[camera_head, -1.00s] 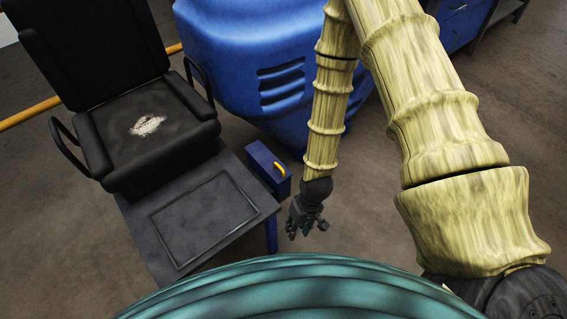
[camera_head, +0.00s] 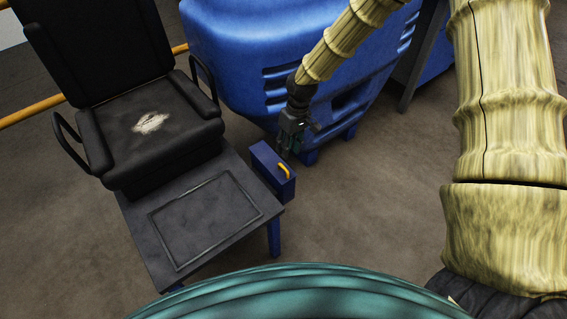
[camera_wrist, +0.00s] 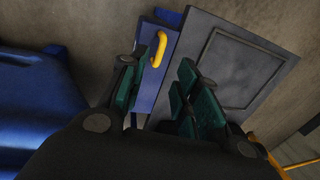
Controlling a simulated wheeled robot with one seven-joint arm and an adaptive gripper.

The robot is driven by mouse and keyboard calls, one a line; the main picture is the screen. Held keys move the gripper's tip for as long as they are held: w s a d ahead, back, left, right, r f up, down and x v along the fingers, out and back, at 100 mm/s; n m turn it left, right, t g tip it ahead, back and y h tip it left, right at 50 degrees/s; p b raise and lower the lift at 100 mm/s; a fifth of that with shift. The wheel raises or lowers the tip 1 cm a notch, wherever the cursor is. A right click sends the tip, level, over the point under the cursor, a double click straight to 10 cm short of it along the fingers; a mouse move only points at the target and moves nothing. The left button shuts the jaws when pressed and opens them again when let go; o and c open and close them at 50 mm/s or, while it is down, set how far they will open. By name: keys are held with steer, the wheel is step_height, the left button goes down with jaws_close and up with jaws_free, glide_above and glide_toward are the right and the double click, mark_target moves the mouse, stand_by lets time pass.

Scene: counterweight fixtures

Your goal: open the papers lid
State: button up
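A blue box (camera_head: 270,168) with a yellow handle (camera_head: 284,170) is fixed at the right side of the grey platform. No label shows, so I cannot tell for sure that it is the papers lid; its face looks closed. My gripper (camera_head: 291,143) is just behind the box in the head view, pointing down. In the wrist view my gripper (camera_wrist: 160,97) is open and empty, its green-padded fingers apart. The blue box (camera_wrist: 148,92) shows between the fingers, and the yellow handle (camera_wrist: 158,49) lies beyond the tips. The gripper appears apart from the handle.
The grey platform (camera_head: 165,262) has a raised rectangular outline on top and carries a black seat (camera_head: 180,135) with armrests. A large blue machine housing (camera_head: 235,70) stands behind my gripper. A yellow rail (camera_head: 30,117) runs at the left. The floor right of the box is clear.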

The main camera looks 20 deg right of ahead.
mark_target(284, 167)
steer(key=shift+s+a+f, duration=0.1)
steer(key=shift+a+f, duration=0.15)
steer(key=shift+f, duration=1.05)
steer(key=shift+s+a+f, duration=0.1)
steer(key=shift+a+f, duration=0.15)
steer(key=shift+f, duration=1)
steer(key=shift+s+a+f, duration=0.1)
steer(key=shift+a+f, duration=0.15)
steer(key=shift+f, duration=1.05)
steer(key=shift+c, duration=0.5)
